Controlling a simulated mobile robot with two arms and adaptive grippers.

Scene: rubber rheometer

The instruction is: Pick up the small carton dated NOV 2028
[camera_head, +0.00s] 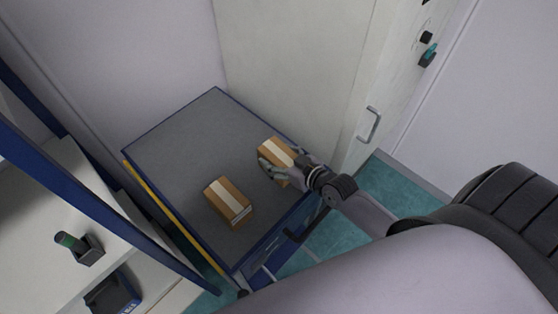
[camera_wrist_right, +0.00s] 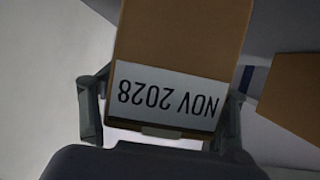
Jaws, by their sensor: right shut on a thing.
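The small carton dated NOV 2028 (camera_wrist_right: 180,50) fills the middle of the right wrist view. Its white label reads NOV 2028 upside down there. My right gripper (camera_wrist_right: 160,115) has a finger on each side of it and is shut on it. In the head view this carton (camera_head: 276,150), brown with a pale tape strip, is at the right edge of the grey cart top, with my right gripper (camera_head: 275,168) around its near end. I cannot tell whether it is lifted clear of the surface. My left gripper is not in view.
A second taped carton (camera_head: 228,201) lies on the grey cart top (camera_head: 190,150), left of and nearer than the held one; its edge shows in the wrist view (camera_wrist_right: 290,95). A tall white cabinet (camera_head: 290,70) stands right behind the cart. A shelf unit (camera_head: 60,190) is at left.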

